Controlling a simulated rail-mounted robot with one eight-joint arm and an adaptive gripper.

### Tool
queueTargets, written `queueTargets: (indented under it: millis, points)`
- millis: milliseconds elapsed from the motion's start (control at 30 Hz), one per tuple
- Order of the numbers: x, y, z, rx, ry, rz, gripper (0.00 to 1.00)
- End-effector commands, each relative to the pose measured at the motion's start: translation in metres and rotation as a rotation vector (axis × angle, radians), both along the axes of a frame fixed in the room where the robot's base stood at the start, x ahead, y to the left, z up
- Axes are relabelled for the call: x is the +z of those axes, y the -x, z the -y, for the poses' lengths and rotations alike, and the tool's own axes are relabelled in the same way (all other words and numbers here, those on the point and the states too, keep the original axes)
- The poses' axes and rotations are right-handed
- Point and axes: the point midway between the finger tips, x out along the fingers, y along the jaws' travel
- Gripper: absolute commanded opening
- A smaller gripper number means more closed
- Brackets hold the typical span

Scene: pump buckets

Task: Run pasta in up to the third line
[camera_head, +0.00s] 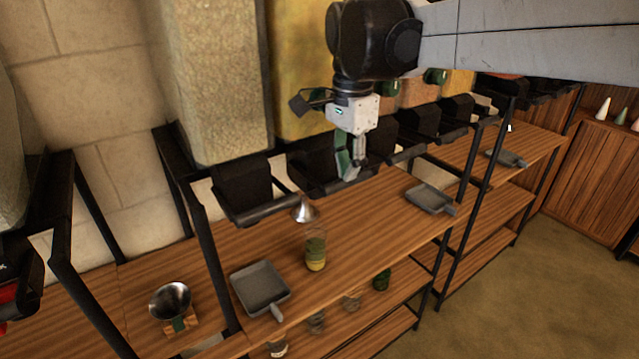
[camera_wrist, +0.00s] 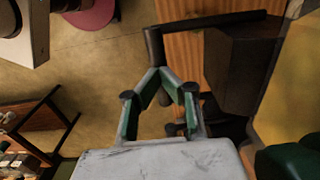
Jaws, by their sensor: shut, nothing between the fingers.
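My gripper (camera_head: 350,176) is shut and empty, pointing down in front of the row of black dispenser spouts. In the wrist view its green-padded fingers (camera_wrist: 165,80) meet close to the end of a dark lever bar (camera_wrist: 154,46); whether they touch is unclear. A glass jar (camera_head: 316,252) stands upright on the wooden shelf below, with green and yellow bands showing. A metal funnel (camera_head: 304,210) shows just above its mouth. The jar's fill lines are too small to make out. A tall bin with a yellowish filling (camera_head: 300,60) stands behind my gripper; I cannot tell which bin holds pasta.
Grey square scoops or pans lie on the shelf at the front (camera_head: 260,286) and right (camera_head: 430,198). Black frame posts (camera_head: 205,250) rise between shelf sections. Several jars stand on the lower shelf.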

Motion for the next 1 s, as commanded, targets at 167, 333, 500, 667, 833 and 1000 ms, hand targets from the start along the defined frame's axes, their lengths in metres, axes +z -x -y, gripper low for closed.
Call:
queueTargets:
  millis: [167, 333, 500, 667, 833, 1000]
  points:
    - [-0.001, 0.0, 0.0, 0.0, 0.0, 0.0, 0.0]
    - [-0.002, 0.0, 0.0, 0.0, 0.0, 0.0, 0.0]
    - [-0.007, 0.0, 0.0, 0.0, 0.0, 0.0, 0.0]
    - [-0.009, 0.0, 0.0, 0.0, 0.0, 0.0, 0.0]
    - [-0.009, 0.0, 0.0, 0.0, 0.0, 0.0, 0.0]
    - [-0.011, 0.0, 0.0, 0.0, 0.0, 0.0, 0.0]
